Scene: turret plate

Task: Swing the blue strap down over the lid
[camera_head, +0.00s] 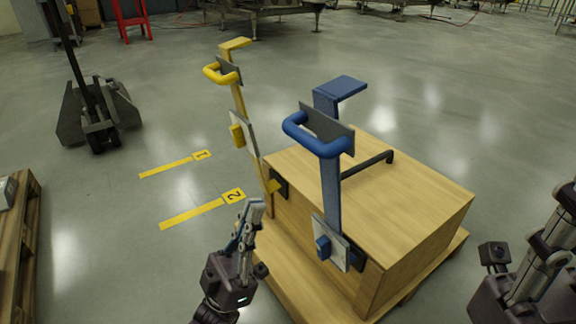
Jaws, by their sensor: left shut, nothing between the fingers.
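The blue strap (331,190) stands upright at the near side of the wooden box. Its looped blue handle (312,141) faces left, and its bent top end (342,86) points right above the box. Its foot is at a pale plate with a blue knob (323,246). The wooden lid (390,180) is flat and carries a dark bar handle. A yellow strap (240,120) stands upright at the box's left corner. My left gripper (254,207) is shut and empty, left of the blue strap's foot and apart from it. The right arm shows at the right edge; its fingertips are not clear.
The box rests on a wooden base (310,290). Yellow floor marks labelled 1 (180,163) and 2 (205,208) lie to the left. A wooden pallet (20,240) is at the left edge, and a dark wheeled stand (97,115) is behind it. Floor beyond the box is open.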

